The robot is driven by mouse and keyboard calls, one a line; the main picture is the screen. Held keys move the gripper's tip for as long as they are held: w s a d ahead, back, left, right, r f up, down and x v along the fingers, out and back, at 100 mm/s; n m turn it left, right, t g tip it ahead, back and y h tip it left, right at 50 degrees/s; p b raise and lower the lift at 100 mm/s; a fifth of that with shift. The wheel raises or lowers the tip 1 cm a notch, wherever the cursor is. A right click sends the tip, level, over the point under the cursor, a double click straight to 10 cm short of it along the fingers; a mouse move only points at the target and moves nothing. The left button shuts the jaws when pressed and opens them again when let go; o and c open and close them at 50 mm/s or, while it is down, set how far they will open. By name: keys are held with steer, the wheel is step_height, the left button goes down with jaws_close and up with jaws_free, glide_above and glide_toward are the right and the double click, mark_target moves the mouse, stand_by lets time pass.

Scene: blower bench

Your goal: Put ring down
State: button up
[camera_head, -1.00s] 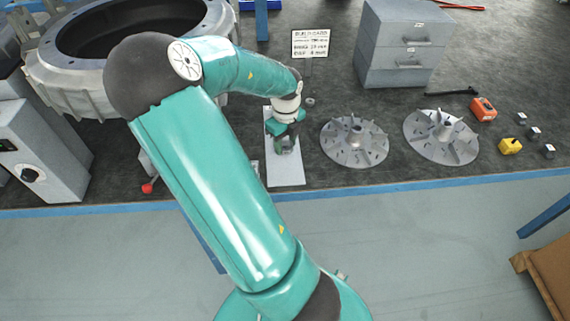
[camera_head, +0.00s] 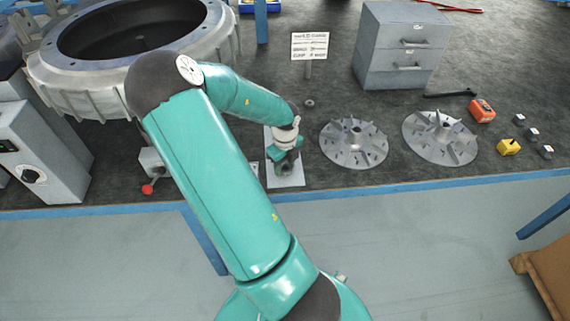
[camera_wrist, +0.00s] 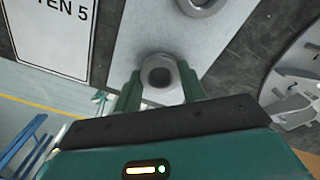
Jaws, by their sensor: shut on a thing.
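My gripper (camera_head: 287,168) is over the white plate (camera_head: 290,182) near the bench's front edge. In the wrist view my gripper (camera_wrist: 158,90) is shut on a small grey metal ring (camera_wrist: 160,72), with one green finger on each side. The ring has a dark round hole. I cannot tell whether it touches the white plate (camera_wrist: 135,40) or hangs just above it. A second grey ring (camera_wrist: 202,4) lies on the plate, cut off by the top edge of the wrist view. In the head view my gripper mostly hides the held ring.
Two finned impellers (camera_head: 353,143) (camera_head: 440,137) stand right of the plate. A small grey part (camera_head: 309,103) lies behind it. A printed card (camera_wrist: 55,35) lies beside it. A sign (camera_head: 309,47), grey drawers (camera_head: 398,45) and a large housing (camera_head: 50,75) stand around.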

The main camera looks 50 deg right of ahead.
steer(key=shift+f, duration=0.15)
steer(key=o, duration=1.2)
steer(key=shift+c, duration=0.2)
step_height(320, 180, up, 12)
steer(key=r, duration=0.1)
steer(key=w+a+r+n+t+y, duration=0.1)
steer(key=w+a+r+n, duration=0.15)
steer(key=a+n, duration=0.4)
steer(key=w+a+r+n+t+y, duration=0.1)
steer(key=a+r+n, duration=0.2)
steer(key=a+n, duration=0.4)
steer(key=w+a+r+n+y, duration=0.1)
steer(key=a+r+n, duration=0.2)
steer(key=a+n, duration=0.45)
steer(key=s+a+r+n+t+h, duration=0.1)
steer(key=s+a+r+n, duration=0.2)
steer(key=a+r+n, duration=0.2)
steer(key=s+a+r+n+t+h, duration=0.2)
steer(key=s+a+r+n, duration=0.2)
steer(key=a+n, duration=0.6)
steer(key=shift+r+n+t, duration=0.3)
steer(key=shift+r+n, duration=0.05)
steer(key=shift+n, duration=0.75)
